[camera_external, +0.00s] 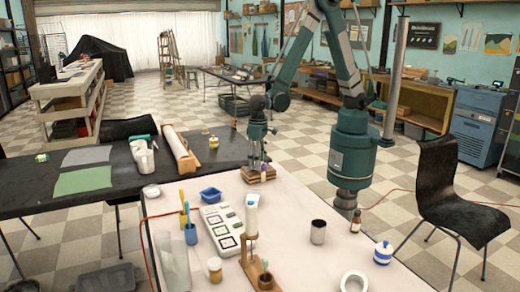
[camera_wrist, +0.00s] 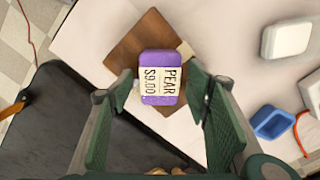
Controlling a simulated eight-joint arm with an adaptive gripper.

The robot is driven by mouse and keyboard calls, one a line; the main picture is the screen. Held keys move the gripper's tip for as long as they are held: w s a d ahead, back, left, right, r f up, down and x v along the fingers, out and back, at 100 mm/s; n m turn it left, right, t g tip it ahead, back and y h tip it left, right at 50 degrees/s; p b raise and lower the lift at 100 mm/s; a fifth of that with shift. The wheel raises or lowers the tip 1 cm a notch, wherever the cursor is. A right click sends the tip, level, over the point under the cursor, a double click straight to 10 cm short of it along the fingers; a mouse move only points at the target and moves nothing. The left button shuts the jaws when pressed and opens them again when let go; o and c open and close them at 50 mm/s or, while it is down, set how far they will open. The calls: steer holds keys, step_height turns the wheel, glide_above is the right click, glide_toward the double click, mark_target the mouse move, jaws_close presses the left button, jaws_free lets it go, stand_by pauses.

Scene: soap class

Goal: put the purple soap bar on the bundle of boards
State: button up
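The purple soap bar (camera_wrist: 162,98) carries a cream label reading "PEAR $9.00". In the wrist view it lies over the brown bundle of boards (camera_wrist: 135,48), near one edge. In the external view the soap (camera_external: 264,168) shows as a small purple patch just above the stacked boards (camera_external: 259,178) at the pale table's far edge. My gripper (camera_wrist: 160,88) is open, with a finger on each side of the soap and a narrow gap on both sides. The gripper (camera_external: 260,158) is low over the boards in the external view.
A blue dish (camera_external: 210,195) and a white tray of labelled squares (camera_external: 222,226) stand left of the boards. A dark cup (camera_external: 318,232) and a brown bottle (camera_external: 356,221) stand to the right. A black table (camera_external: 110,190) adjoins at left.

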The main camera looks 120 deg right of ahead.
steer(key=shift+r, duration=0.1)
stand_by(0.3)
step_height(320, 180, up, 12)
steer(key=p, duration=0.2)
stand_by(0.7)
steer(key=shift+r, duration=0.1)
stand_by(0.5)
steer(key=s+d+r+n+t, duration=0.3)
steer(key=s+r+n+t, duration=0.4)
steer(key=s+r, duration=1.2)
steer(key=s+n, duration=0.2)
steer(key=s, duration=0.1)
steer(key=shift+s+r, duration=0.15)
steer(key=shift+r, duration=0.1)
